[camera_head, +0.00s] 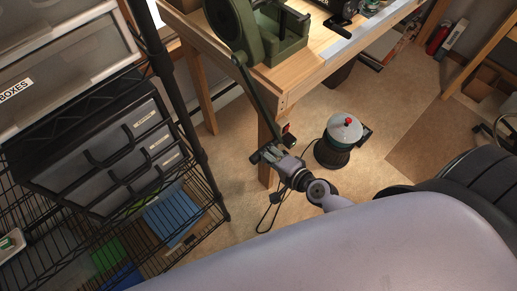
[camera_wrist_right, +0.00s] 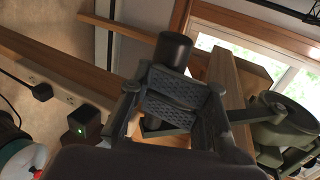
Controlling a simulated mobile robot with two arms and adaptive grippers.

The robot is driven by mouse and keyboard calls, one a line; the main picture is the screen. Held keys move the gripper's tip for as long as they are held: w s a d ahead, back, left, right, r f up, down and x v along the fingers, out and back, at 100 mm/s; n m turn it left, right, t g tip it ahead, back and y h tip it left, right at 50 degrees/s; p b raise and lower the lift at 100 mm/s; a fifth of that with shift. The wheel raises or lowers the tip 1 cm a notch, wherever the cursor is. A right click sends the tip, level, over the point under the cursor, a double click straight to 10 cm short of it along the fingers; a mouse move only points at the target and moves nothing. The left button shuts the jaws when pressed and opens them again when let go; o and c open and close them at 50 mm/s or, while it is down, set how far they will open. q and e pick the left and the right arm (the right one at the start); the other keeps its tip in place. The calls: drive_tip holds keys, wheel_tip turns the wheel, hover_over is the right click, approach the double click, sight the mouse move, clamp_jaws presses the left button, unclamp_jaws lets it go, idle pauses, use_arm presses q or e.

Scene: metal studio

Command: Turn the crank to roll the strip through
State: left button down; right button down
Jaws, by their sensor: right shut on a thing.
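The green rolling mill (camera_head: 284,42) stands on the wooden bench at the top of the head view. Its crank arm (camera_head: 257,103) hangs down past the bench's front edge. My right gripper (camera_head: 274,155) is at the crank's lower end. In the right wrist view my right gripper (camera_wrist_right: 168,108) is shut around the dark cylindrical crank handle (camera_wrist_right: 174,48), whose end sticks out above the fingers. The crank arm (camera_wrist_right: 255,112) and part of the mill (camera_wrist_right: 287,137) show at the right there. I cannot make out the strip. My left gripper is not in view.
The wooden bench (camera_head: 330,62) has a leg just behind the crank. A wire shelf with grey drawers (camera_head: 120,160) stands close on the left. A round white-topped pot (camera_head: 343,130) stands on the floor to the right. A dark chair (camera_head: 475,185) is at the far right.

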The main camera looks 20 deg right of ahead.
drive_tip(key=s+d+r+p, duration=0.1)
drive_tip(key=s+r+p, duration=0.2)
drive_tip(key=r, duration=0.4)
drive_tip(key=s+d+r+p, duration=0.2)
drive_tip(key=s+r+p, duration=0.2)
drive_tip(key=r, duration=0.4)
drive_tip(key=shift+p, duration=0.85)
drive_tip(key=c, duration=2.4)
unclamp_jaws()
drive_tip(key=r+p, duration=0.8)
drive_tip(key=shift+a, duration=0.25)
drive_tip(key=c, duration=2.3)
unclamp_jaws()
drive_tip(key=shift+f, duration=0.25)
drive_tip(key=o, duration=0.7)
drive_tip(key=shift+a, duration=0.1)
drive_tip(key=o, duration=0.3)
drive_tip(key=shift+w+a+f, duration=0.2)
drive_tip(key=shift+w+a, duration=0.05)
drive_tip(key=shift+a, duration=0.05)
drive_tip(key=b+v, duration=0.1)
drive_tip(key=v, duration=0.2)
drive_tip(key=b+v, duration=0.1)
drive_tip(key=v, duration=0.3)
drive_tip(key=shift+s+d+f, duration=0.15)
drive_tip(key=shift+s+d, duration=0.05)
drive_tip(key=shift+s, duration=0.15)
